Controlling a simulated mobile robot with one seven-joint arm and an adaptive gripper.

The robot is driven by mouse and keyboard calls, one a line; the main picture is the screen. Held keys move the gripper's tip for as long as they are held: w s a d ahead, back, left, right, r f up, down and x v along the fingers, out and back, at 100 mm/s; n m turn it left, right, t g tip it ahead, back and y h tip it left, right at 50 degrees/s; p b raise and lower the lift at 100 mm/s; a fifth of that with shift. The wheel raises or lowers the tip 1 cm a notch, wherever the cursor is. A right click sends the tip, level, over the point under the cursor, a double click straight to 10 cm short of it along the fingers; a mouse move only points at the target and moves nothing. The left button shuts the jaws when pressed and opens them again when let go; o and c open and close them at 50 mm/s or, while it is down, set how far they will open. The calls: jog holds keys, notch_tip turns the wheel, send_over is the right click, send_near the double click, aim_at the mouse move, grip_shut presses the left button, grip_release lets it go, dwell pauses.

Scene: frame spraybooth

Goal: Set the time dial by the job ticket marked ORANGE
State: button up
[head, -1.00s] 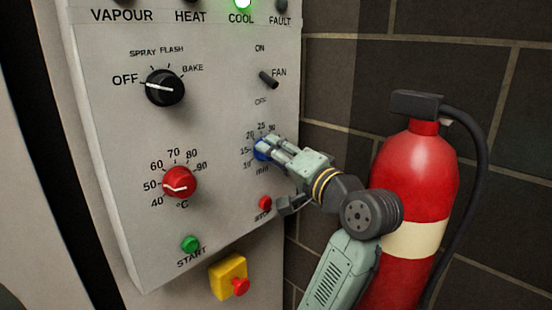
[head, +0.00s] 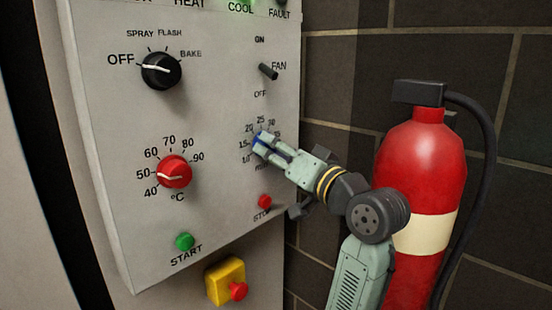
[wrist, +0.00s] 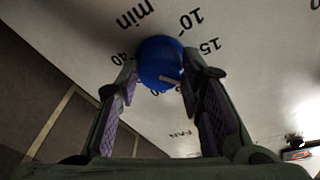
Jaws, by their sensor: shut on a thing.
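The time dial is a blue knob on the grey control panel, with a minute scale around it. In the head view only a sliver of the blue dial (head: 257,141) shows behind my gripper (head: 268,150). In the wrist view the dial (wrist: 160,63) sits between the two fingertips of my gripper (wrist: 161,80), which are shut on its sides. A pale pointer mark shows on its lower right, but the number it faces is hidden or too small to tell. No job ticket can be made out in these frames.
The panel (head: 215,215) also carries a black mode knob (head: 161,71), a red temperature knob (head: 174,171), a fan switch (head: 268,71), a green start button (head: 185,242) and a red stop button (head: 264,201). A red fire extinguisher (head: 420,165) stands right of my arm.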

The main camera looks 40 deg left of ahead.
jog(key=shift+w+f+n+g+y+b, duration=0.1)
jog(key=shift+n+g+y+b, duration=0.15)
jog(key=shift+n+b, duration=1)
jog(key=shift+n+g+y+b, duration=0.25)
jog(key=shift+n+b, duration=0.4)
jog(key=shift+n, duration=1.1)
jog(key=shift+n+b, duration=0.4)
jog(key=shift+n, duration=0.3)
jog(key=o, duration=1.2)
jog(key=shift+c, duration=0.2)
jog(key=v, duration=0.7)
jog(key=shift+d, duration=0.25)
